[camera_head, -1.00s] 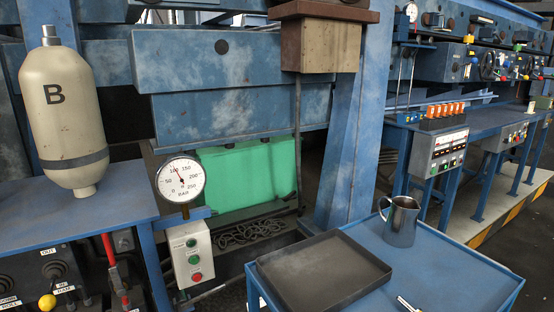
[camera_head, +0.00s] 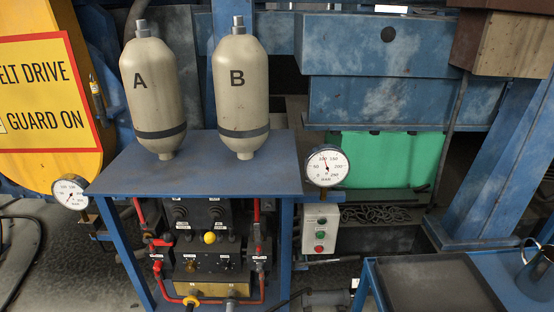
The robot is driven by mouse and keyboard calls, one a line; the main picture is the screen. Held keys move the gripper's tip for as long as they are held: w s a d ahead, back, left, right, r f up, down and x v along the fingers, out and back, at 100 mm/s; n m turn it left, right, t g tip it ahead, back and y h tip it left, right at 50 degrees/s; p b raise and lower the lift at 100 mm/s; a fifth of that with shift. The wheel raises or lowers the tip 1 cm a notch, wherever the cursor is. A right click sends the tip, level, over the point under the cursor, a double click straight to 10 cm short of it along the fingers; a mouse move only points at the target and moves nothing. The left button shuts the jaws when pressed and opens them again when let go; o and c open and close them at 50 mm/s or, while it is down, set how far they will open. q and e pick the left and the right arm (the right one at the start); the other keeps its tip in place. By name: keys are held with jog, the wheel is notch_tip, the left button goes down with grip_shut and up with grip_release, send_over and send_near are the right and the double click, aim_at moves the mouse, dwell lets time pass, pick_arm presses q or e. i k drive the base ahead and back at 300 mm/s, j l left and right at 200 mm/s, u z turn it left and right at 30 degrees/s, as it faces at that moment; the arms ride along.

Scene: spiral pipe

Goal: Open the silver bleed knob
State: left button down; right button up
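A black valve panel (camera_head: 209,213) with red pipes sits under the blue bench (camera_head: 212,178). A yellow ball knob (camera_head: 209,238) is at its middle, with small dark knobs around it. Below it is a dark block (camera_head: 212,264) with small fittings, one of them brass-coloured. I cannot tell which, if any, of these is the silver bleed knob; they are too small. Neither of my grippers is in view.
Grey tanks A (camera_head: 153,90) and B (camera_head: 240,90) stand on the bench. A round gauge (camera_head: 327,166) and a button box (camera_head: 320,230) are to its right. A dark tray (camera_head: 440,285) lies on a blue cart. A yellow guard sign (camera_head: 42,92) is at left.

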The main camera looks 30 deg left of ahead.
aim_at(260, 265)
jog(key=u, duration=1.35)
